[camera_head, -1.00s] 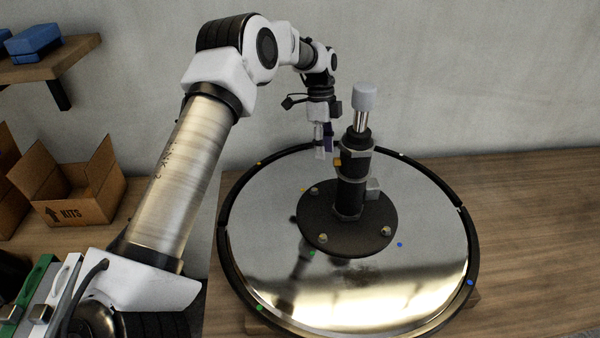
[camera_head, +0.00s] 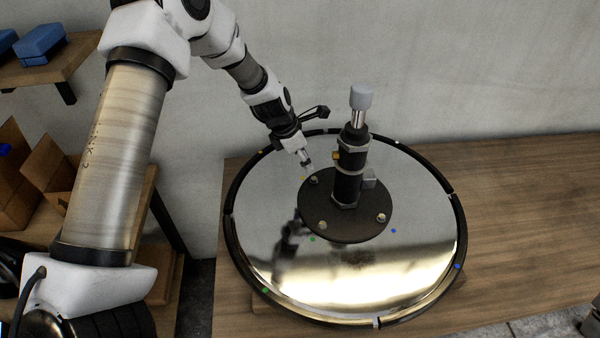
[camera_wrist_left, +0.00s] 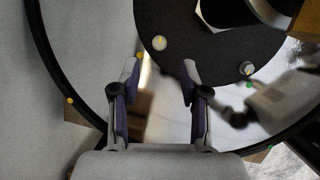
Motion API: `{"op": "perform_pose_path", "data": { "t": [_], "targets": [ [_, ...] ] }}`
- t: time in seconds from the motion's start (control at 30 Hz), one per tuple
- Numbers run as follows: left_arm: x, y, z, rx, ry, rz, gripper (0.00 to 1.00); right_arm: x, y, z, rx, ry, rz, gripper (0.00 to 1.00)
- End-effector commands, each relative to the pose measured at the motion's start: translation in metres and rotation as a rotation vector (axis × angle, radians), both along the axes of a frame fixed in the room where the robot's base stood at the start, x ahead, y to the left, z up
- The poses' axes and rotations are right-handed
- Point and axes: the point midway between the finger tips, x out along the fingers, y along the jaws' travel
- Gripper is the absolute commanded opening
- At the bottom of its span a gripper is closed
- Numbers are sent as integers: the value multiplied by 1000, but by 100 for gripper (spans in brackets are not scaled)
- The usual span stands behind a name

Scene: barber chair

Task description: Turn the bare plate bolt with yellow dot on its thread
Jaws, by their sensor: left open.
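The black round plate (camera_head: 346,225) lies on the mirror-like disc and carries several pale bolts around a central post. The bolt by the yellow dot (camera_head: 303,177) is at the plate's back-left edge (camera_head: 314,180). In the left wrist view this bolt (camera_wrist_left: 159,43) is a pale round head, with the yellow dot (camera_wrist_left: 139,57) beside the plate near my left finger. My left gripper (camera_head: 308,164) comes in slanted from the back left, close to this bolt. In the left wrist view it is open (camera_wrist_left: 162,72) and empty; the bolt appears beyond its fingertips, between them. My right gripper is not seen.
The dark post (camera_head: 349,165) with a grey cap (camera_head: 361,97) rises from the plate, right of my left gripper. Another bolt (camera_head: 323,225) sits front left near a green dot, and one (camera_head: 381,218) front right near a blue dot. The bench right of the disc is clear.

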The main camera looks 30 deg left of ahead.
Motion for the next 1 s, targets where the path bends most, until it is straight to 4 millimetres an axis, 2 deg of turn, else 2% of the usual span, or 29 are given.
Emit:
{"op": "perform_pose_path", "data": {
  "t": [0.03,0.13,0.53,0.67,0.87,1.0],
  "targets": [
    [-2,-1,-1,-20,10,78,45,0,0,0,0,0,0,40],
    [-2,-2,-5,-43,20,164,45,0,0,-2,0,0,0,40],
    [19,-15,-68,-44,21,171,45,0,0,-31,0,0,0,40],
    [23,-17,-75,-45,20,170,45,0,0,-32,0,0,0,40],
    [23,-17,-74,-45,19,169,45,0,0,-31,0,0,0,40],
    [23,-17,-74,-45,19,169,0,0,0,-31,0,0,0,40]
  ]
}}
